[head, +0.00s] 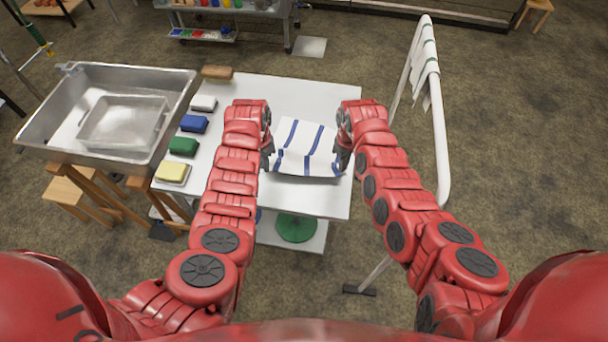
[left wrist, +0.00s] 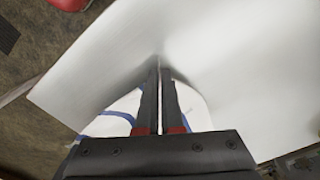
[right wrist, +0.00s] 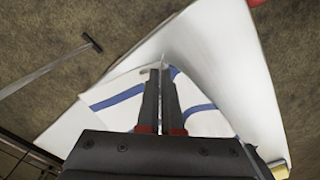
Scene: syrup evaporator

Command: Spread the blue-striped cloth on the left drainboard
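The blue-striped cloth (head: 306,147), white with blue stripes, lies over the white table (head: 300,95) between my two grippers. My left gripper (head: 268,150) is at its left edge, and my right gripper (head: 343,158) at its right edge. In the left wrist view the fingers (left wrist: 158,65) are nearly together, with cloth (left wrist: 125,112) on both sides. In the right wrist view the fingers (right wrist: 162,72) are also nearly together on the cloth (right wrist: 120,97). Both look shut on it; the pinched parts are hidden. I cannot tell which surface is the left drainboard.
A steel basin (head: 175,85) with a smaller pan (head: 122,122) stands left on wooden legs. Blue (head: 194,123), green (head: 183,146) and yellow (head: 172,172) blocks line the table's left side. A white rack (head: 440,130) with a hanging cloth (head: 426,62) stands right.

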